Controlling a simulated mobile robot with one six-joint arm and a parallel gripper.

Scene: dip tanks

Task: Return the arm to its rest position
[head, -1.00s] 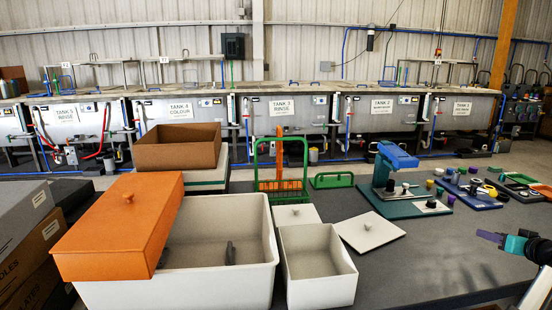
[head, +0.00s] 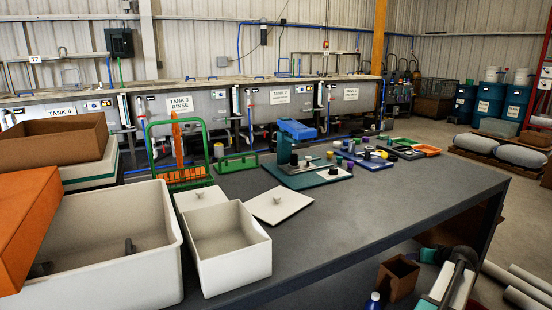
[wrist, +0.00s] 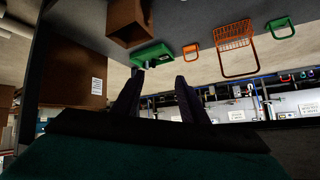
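My gripper (wrist: 158,82) shows in the wrist view with two dark fingers spread apart and nothing between them. In the head view, part of my arm (head: 458,262) shows at the lower right, beside the table's near right edge. A teal part of it (head: 430,256) shows there too, but the fingers cannot be made out. The arm appears clear of the objects on the table.
The grey table (head: 345,215) holds a white tub (head: 110,262), a small white box (head: 232,250), a green rack (head: 180,178) and a blue press (head: 297,130). A brown box (head: 398,277) sits low beside the arm. Pipes (head: 518,285) lie at the right. Open floor is beyond.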

